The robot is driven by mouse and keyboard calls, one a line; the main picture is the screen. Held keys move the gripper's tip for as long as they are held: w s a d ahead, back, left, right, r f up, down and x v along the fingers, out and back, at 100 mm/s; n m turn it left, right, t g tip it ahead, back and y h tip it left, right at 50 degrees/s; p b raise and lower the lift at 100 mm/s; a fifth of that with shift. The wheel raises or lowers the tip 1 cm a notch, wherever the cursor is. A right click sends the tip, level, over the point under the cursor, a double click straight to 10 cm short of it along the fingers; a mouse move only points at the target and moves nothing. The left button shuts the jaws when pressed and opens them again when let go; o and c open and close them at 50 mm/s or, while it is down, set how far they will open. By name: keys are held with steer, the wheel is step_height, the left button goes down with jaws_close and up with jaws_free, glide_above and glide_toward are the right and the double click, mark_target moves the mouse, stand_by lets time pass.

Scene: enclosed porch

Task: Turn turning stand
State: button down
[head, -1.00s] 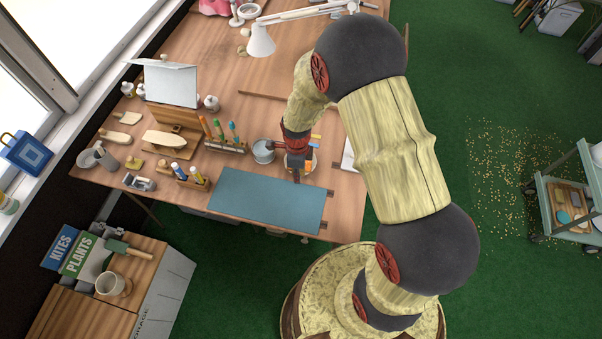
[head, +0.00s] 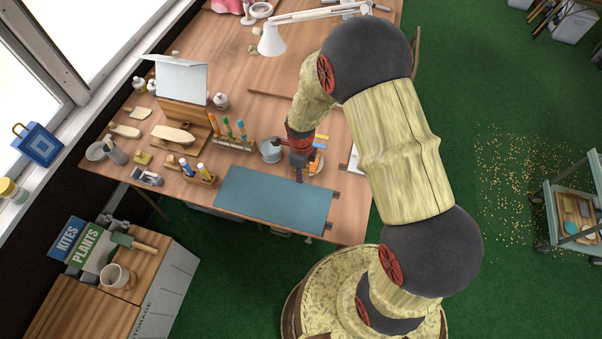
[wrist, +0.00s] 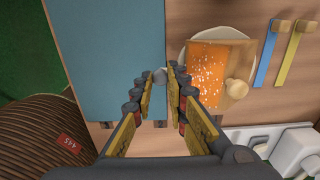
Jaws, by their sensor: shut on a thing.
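The turning stand is a pale round disc (wrist: 187,52) on the wooden bench, just right of the blue mat. On it lie an orange, white-speckled piece (wrist: 208,67) and a light wooden block with a round knob (wrist: 237,89). In the head view the stand (head: 318,168) is partly hidden behind my gripper (head: 299,178). I cannot see whether that piece joins the stand.
The blue mat (head: 270,199) lies left of my gripper. A grey metal cup (head: 270,151) and a rack of upright tools (head: 232,143) stand close behind it. Blue and yellow strips (wrist: 267,55) lie right of the stand. A desk lamp (head: 272,40) is farther back.

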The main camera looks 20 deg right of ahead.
steer(key=c, duration=1.7)
jaws_free()
steer(key=shift+c, duration=0.2)
step_height(320, 180, up, 12)
